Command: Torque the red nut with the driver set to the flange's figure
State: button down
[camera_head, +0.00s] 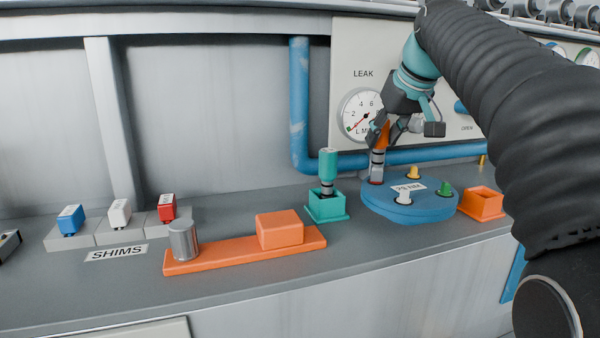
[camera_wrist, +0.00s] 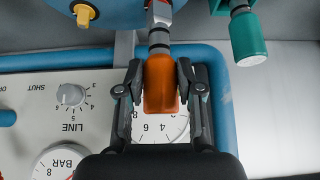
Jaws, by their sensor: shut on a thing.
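My gripper (camera_head: 384,130) is shut on the orange handle of a driver (camera_head: 378,158); the driver also shows in the wrist view (camera_wrist: 161,84). The driver is roughly upright, its grey socket end down at the left part of the blue flange (camera_head: 425,212). A bit of red, the red nut (camera_head: 376,183), shows at the socket's lower end; I cannot tell how fully the socket covers it. The flange also bears a yellow nut (camera_head: 413,172), a green nut (camera_head: 444,187) and a white nut (camera_head: 403,196). Its label (camera_head: 409,188) ends in "NM"; the figure is too small to read surely.
A teal driver (camera_head: 328,165) stands in a teal holder (camera_head: 326,207) left of the flange. An orange holder (camera_head: 481,204) stands empty at right. An orange bar (camera_head: 210,258) with a grey cylinder (camera_head: 183,240) lies in front. Shims (camera_head: 119,213) sit left. A blue pipe (camera_head: 300,110) runs behind.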

jog(key=shift+r+p, duration=0.7)
jog(key=shift+r, duration=0.15)
dwell(0.4)
jog(key=shift+r+p, duration=0.4)
jog(key=shift+r, duration=3)
